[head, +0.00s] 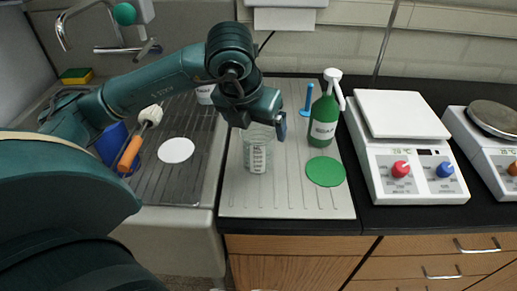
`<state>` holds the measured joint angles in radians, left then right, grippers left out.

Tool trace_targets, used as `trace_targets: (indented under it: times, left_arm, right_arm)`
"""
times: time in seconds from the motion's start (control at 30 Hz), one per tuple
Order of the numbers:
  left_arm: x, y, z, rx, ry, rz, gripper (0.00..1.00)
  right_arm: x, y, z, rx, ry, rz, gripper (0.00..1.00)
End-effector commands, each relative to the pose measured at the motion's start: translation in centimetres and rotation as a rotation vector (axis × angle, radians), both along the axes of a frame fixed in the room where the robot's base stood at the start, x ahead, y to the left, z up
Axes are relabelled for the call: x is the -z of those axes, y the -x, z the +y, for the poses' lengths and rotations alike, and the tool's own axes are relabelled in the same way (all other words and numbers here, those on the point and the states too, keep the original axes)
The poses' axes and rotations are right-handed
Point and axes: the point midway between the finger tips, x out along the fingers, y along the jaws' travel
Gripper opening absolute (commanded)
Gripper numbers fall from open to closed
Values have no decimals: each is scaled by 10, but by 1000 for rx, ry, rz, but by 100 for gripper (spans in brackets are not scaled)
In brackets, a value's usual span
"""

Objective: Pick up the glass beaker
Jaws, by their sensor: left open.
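The glass beaker (258,154) is clear with white markings and stands upright on the pale grooved board. My left gripper (279,126) is open, just above and behind the beaker's rim at its right side in the head view. The arm partly hides the top of the beaker, so I cannot tell whether a finger touches it. My right gripper is not in view.
A green pump bottle (323,122) and a green disc (325,171) are to the right of the beaker. A white hotplate (408,150) stands farther right. The sink drainer (185,190) with a white disc (176,150) and a brush (130,153) is left.

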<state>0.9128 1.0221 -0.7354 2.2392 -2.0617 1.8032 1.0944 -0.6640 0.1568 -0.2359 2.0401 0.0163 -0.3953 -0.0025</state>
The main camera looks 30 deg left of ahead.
Motion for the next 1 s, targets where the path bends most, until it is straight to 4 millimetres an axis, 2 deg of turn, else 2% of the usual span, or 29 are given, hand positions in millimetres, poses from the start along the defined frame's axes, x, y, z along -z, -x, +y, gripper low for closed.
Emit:
trace_targets:
  times: [0.17, 0.3, 0.6, 1.0]
  left_arm:
    - [23, -6, -1, -1, -1, 7, 89]
    - [40, -13, 0, -1, 2, 4, 89]
    - [47, -16, 0, 2, 3, 2, 89]
    - [47, -16, 0, 2, 3, 1, 57]
  right_arm:
    - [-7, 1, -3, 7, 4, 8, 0]
    - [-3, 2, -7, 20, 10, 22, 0]
    - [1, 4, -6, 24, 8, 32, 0]
    - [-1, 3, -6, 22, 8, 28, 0]
